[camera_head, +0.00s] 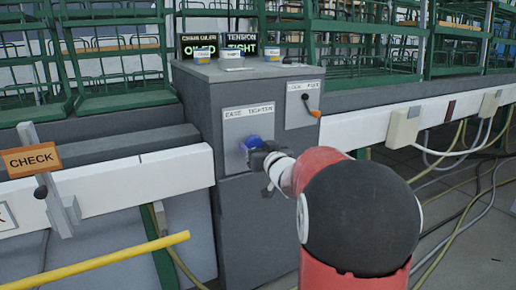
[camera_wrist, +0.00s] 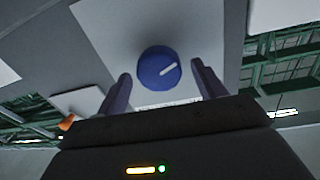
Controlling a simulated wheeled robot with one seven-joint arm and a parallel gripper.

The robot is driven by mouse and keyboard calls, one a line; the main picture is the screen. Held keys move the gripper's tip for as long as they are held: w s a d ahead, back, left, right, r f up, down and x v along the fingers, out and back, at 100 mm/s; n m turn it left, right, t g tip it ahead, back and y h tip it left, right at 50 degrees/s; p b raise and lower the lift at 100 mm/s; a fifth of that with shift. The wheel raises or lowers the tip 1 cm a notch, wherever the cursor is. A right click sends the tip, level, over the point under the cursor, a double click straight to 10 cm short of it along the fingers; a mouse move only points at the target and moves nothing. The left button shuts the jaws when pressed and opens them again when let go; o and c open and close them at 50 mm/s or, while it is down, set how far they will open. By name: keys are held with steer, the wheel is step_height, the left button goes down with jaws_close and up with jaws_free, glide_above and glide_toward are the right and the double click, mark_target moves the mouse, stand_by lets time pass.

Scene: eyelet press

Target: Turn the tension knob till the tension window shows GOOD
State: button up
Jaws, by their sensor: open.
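The blue tension knob (camera_head: 252,141) is on a light plate (camera_head: 232,125) labelled EASE and TIGHTEN, on the front of a grey cabinet. In the wrist view the knob (camera_wrist: 159,68) is round with a white pointer line slanting to one side. The tension window (camera_head: 242,44) on top of the cabinet reads TIGHT in green letters. My gripper (camera_wrist: 162,85) is open, with one finger on each side of the knob in the picture. I cannot tell whether the fingers touch it. In the head view my gripper (camera_head: 262,155) partly covers the knob.
An orange-tipped lever (camera_head: 313,112) sits on a plate right of the knob. A second window (camera_head: 199,48) reads OILED. Small tins stand on the cabinet (camera_head: 240,200). An orange CHECK sign (camera_head: 30,158) and a yellow bar (camera_head: 110,259) are at left. Cables run along the right.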

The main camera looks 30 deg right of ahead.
steer(key=c, duration=1)
steer(key=shift+o, duration=0.2)
steer(key=shift+f+b, duration=0.1)
steer(key=shift+b, duration=0.25)
steer(key=n+b, duration=0.3)
steer(key=shift+f+n+b, duration=0.15)
steer(key=shift+n+b, duration=0.2)
steer(key=shift+n, duration=0.05)
steer(key=shift+n+t+b, duration=0.3)
steer(key=shift+n+b, duration=1.3)
steer(key=shift+n, duration=0.4)
steer(key=o, duration=1)
steer(key=shift+c, duration=0.2)
